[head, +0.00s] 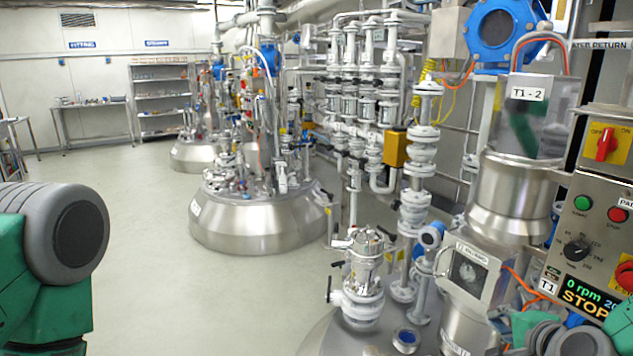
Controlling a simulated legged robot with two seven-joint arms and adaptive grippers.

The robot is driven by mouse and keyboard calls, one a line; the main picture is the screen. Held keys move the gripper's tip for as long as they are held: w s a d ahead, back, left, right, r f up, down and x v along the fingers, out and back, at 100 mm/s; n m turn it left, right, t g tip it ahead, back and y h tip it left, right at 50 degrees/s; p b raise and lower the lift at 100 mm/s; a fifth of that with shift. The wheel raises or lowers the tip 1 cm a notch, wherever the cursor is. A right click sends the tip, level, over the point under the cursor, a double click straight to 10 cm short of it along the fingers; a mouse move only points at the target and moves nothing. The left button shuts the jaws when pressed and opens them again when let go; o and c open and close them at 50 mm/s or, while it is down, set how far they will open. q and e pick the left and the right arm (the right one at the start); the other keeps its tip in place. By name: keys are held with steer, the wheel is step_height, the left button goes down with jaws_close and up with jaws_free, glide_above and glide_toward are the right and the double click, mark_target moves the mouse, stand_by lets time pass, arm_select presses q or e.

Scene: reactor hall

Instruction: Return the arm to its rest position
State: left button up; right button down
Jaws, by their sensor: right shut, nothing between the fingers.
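My right arm, grey and green, comes in at the bottom right corner, in front of the lower part of the control panel (572,225). My right gripper (507,326) shows only in small part there, beside the glass-windowed steel unit; it is shut and empty. My left arm, with a large grey rounded joint and green links, fills the lower left edge. My left gripper is outside the view.
The panel has a red switch (606,144), a green button (583,203) and a display reading STOP. The T1-2 vessel (513,190) and a valve stack (362,280) stand close by. Steel reactors (262,228) stand further back. Open floor (140,215) lies left of centre.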

steer(key=s+a+f+n+g+b, duration=0.1)
steer(key=s+a+f+n+g, duration=0.15)
steer(key=s+f, duration=0.2)
steer(key=s+a+f+n+g+y+b, duration=0.1)
steer(key=s+a+f+n, duration=0.1)
steer(key=s+f+n, duration=0.3)
steer(key=s+a+f+n+g+b, duration=0.1)
steer(key=s+a+f+g, duration=0.15)
steer(key=f, duration=0.45)
steer(key=s+f+n+g, duration=0.1)
steer(key=s+f+n, duration=0.2)
steer(key=s, duration=0.3)
steer(key=s+f+n+g+b, duration=0.1)
steer(key=s+f+n+g, duration=0.1)
steer(key=s, duration=0.4)
steer(key=s+f+n+g+h+b, duration=0.1)
steer(key=s+f+n+g, duration=0.1)
steer(key=s+f+n, duration=0.2)
steer(key=s+f, duration=0.1)
steer(key=s, duration=0.2)
steer(key=shift+a, duration=0.3)
steer(key=shift+n, duration=0.25)
